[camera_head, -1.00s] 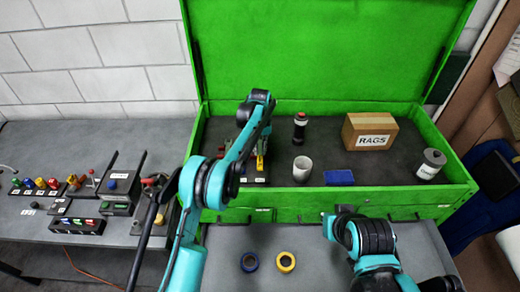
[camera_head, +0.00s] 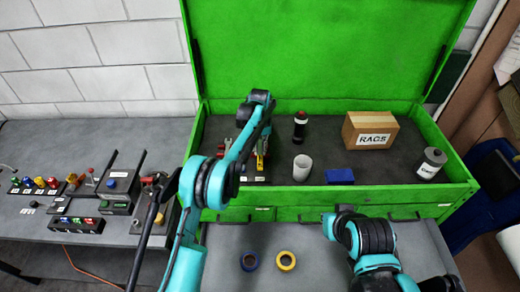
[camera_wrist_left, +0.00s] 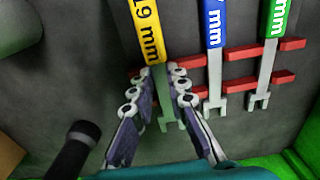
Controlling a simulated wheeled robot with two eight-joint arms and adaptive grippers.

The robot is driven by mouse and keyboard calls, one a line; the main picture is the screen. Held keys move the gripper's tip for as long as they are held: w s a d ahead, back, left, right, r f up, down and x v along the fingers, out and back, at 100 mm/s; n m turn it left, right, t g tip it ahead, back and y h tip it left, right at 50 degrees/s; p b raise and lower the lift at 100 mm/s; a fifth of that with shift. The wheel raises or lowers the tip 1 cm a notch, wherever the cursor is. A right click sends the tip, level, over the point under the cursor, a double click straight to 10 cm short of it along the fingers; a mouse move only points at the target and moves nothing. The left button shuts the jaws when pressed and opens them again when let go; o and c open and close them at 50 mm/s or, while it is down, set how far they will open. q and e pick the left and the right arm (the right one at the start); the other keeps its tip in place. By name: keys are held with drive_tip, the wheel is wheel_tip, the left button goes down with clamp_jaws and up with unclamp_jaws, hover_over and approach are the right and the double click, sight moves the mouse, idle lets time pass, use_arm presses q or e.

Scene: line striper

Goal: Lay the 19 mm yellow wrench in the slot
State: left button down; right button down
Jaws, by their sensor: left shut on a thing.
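The yellow wrench (camera_wrist_left: 149,36), marked 19 mm on its handle, is between the fingers of my left gripper (camera_wrist_left: 166,100) in the left wrist view. The gripper is shut on its grey shaft near the open-jaw end. The wrench lies across the left part of the red slotted rails (camera_wrist_left: 240,52); whether it rests in a slot or just above cannot be told. In the head view the yellow wrench (camera_head: 260,163) shows partly behind my left arm, inside the green toolbox (camera_head: 330,198).
A blue wrench (camera_wrist_left: 212,28) and a green wrench (camera_wrist_left: 276,20) lie right of the yellow one on the rails. A white cup (camera_head: 302,168), a dark bottle (camera_head: 300,128), a blue block (camera_head: 340,176), a RAGS box (camera_head: 369,131) and a can (camera_head: 431,164) stand in the toolbox.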

use_arm(q)
drive_tip(key=shift+r, duration=0.2)
drive_tip(key=shift+r, duration=0.25)
drive_tip(key=c, duration=1.1)
unclamp_jaws()
drive_tip(key=shift+r, duration=0.1)
drive_tip(key=shift+r+p, duration=2.15)
drive_tip(key=shift+r, duration=1.3)
